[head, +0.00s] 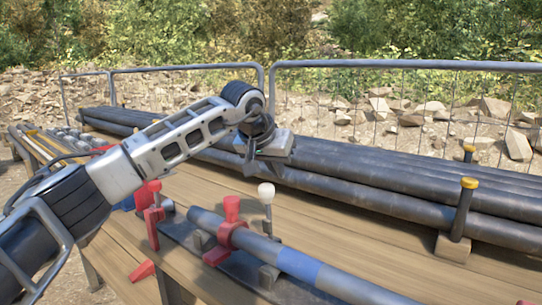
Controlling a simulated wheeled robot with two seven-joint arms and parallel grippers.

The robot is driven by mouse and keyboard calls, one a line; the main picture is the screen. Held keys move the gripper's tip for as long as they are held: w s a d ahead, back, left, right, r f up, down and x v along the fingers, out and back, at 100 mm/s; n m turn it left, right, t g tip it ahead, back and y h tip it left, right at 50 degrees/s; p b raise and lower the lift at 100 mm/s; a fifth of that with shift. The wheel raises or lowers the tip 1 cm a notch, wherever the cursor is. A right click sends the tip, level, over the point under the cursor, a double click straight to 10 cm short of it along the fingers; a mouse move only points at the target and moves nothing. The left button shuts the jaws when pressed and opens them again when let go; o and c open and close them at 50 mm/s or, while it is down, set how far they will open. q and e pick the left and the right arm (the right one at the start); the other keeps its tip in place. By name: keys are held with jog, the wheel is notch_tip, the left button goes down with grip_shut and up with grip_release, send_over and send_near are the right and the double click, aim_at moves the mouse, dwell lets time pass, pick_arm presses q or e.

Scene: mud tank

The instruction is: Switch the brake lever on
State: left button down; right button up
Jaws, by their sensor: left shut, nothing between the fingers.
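A lever with a white ball knob (266,193) stands upright behind the dark pipe with a blue band (300,266) on the bench. To its left are a red clamp (230,222) around the pipe and a red-knobbed upright lever (153,214). I cannot tell for sure which of these is the brake lever. My left gripper (251,170) reaches in from the left and hangs above and behind the white knob, apart from it. Its fingers are shut and empty, partly hidden by the wrist. My right gripper is not in view.
Long dark pipes (400,196) lie stacked along the back of the wooden bench (330,228), held by a yellow-capped post (462,210). A wire fence (400,66) runs behind them. Bare planks lie between the stack and the front pipe.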

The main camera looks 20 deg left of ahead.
pick_arm(q)
jog(key=shift+s+a+f, duration=0.15)
jog(key=shift+s+f, duration=0.05)
jog(key=shift+s, duration=0.7)
jog(key=shift+s+a+f, duration=0.15)
jog(key=shift+s+f, duration=0.05)
jog(key=shift+s, duration=0.65)
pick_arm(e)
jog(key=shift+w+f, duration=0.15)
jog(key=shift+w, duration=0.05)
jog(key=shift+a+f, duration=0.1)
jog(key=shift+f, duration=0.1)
